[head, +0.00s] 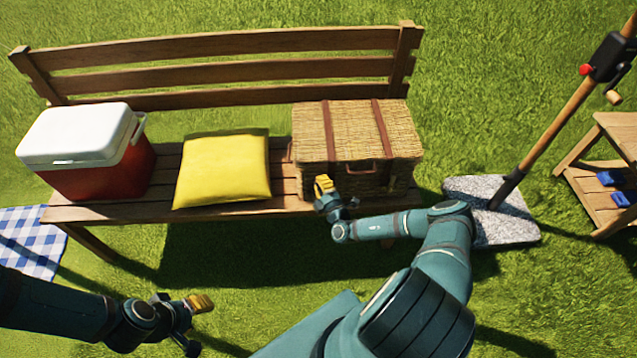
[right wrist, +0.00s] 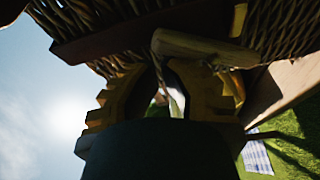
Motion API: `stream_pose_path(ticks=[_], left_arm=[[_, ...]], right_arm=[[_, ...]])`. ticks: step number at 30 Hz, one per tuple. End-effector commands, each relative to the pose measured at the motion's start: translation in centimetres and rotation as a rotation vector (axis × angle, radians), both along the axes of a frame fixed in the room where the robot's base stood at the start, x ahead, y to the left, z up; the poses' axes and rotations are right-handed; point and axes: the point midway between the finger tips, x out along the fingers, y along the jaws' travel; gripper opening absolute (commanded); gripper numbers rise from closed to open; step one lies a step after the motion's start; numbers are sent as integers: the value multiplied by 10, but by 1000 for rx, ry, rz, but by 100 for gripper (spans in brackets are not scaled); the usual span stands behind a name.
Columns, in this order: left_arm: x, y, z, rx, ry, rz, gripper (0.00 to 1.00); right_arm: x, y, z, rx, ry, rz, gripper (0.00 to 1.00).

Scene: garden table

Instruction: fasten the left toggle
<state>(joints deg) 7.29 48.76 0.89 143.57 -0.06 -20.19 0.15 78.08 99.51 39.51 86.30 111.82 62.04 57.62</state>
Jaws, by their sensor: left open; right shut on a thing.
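The wicker basket (head: 350,125) stands shut on the bench, with two brown straps over its lid. My right gripper (head: 324,184) is at its lower left front, where the left toggle is hidden in the head view. In the right wrist view, the toggle's pale wooden peg (right wrist: 200,48) lies across just beyond the yellow fingertips (right wrist: 162,75). A thin pale loop (right wrist: 175,95) runs from near the peg down between the fingers, which are shut on it. Whether the loop is around the peg cannot be told. My left gripper (head: 200,303) is open and empty, low over the grass.
A yellow cushion (head: 222,172) and a red cooler with a white lid (head: 85,140) are left of the basket on the wooden bench (head: 130,205). A stone base with a pole (head: 505,225) and a small wooden table (head: 590,185) are at right.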

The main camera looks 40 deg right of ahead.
Motion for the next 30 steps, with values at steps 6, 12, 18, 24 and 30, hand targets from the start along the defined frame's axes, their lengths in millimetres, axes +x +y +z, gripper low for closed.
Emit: stream_pose_path(ticks=[6,12,18,24,30], left_arm=[[0,0,1,0,1,0,47],[0,0,1,0,1,0,47],[-2,0,10,-1,4,0,47],[-3,0,35,-1,8,0,47],[-1,0,39,0,4,4,47]], right_arm=[[-3,-5,1,-3,1,-3,0],[-2,-5,1,-2,1,-2,0],[-2,-4,11,-2,0,0,0],[0,-5,41,-2,1,6,0],[-29,13,29,1,3,7,0]])
